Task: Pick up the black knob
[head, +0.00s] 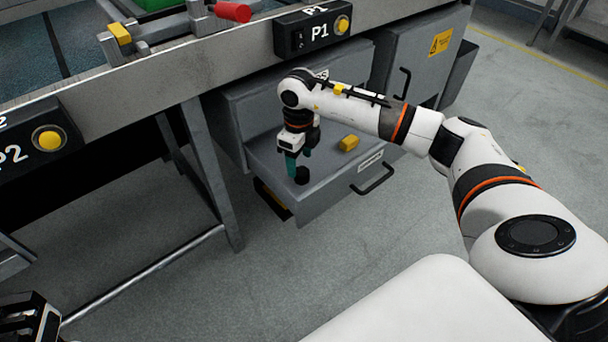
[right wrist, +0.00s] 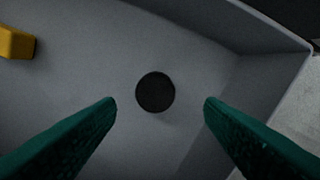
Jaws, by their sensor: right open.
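The black knob (head: 302,175) lies on the floor of an open grey drawer (head: 312,205). In the right wrist view the round black knob (right wrist: 155,92) sits near the middle, ahead of and between the two green fingertips. My right gripper (head: 295,165) points down into the drawer, open and empty; its fingers (right wrist: 160,105) stand apart on either side of the knob in that view. In the head view the fingers partly overlap the knob's edge, so the exact gap is hard to tell. My left gripper (head: 28,325) shows only partly at the bottom left corner.
A yellow block (head: 348,143) lies in the same drawer, and it also shows in the right wrist view (right wrist: 15,43). The drawer walls stand close around my right gripper. The workbench edge (head: 180,80) with the P1 box (head: 315,32) runs above.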

